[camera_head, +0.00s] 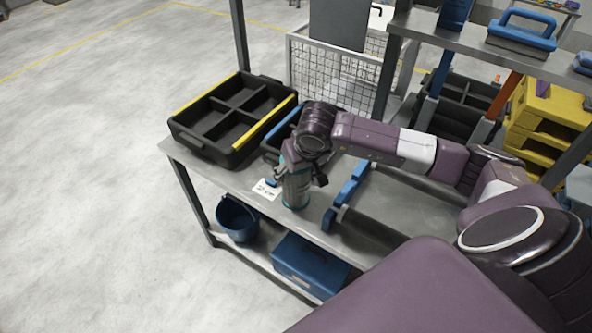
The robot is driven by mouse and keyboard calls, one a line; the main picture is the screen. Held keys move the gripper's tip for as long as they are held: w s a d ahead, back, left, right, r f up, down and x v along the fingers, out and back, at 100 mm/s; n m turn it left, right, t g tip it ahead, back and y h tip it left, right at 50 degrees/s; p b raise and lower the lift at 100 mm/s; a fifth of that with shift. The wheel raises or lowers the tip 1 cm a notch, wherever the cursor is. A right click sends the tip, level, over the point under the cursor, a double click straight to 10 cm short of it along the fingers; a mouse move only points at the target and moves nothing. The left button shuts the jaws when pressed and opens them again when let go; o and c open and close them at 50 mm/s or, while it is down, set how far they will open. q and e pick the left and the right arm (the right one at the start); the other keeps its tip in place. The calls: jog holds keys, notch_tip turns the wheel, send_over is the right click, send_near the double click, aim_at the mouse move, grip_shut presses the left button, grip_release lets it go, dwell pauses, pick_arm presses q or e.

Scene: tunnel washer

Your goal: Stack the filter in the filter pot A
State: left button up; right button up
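A grey-green cylinder with a teal base (296,191) stands upright near the front edge of the grey table (330,232). I cannot tell whether it is the filter, filter pot A, or one inside the other. My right gripper (301,178) points down over it, with dark fingers on either side. Whether the fingers touch it is not clear. The gripper and wrist hide its top. A white label (266,190) lies on the table just left of the cylinder. My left gripper is not in view.
A black divided crate (205,128) with yellow edges stands at the table's left end. Another dark, blue-edged container is partly behind my wrist. A blue bucket (237,219) and blue box (309,264) sit below.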

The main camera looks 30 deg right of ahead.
jog(key=shift+f+b, duration=0.1)
jog(key=shift+b, duration=0.2)
jog(key=o, duration=1.6)
jog(key=shift+c, duration=0.2)
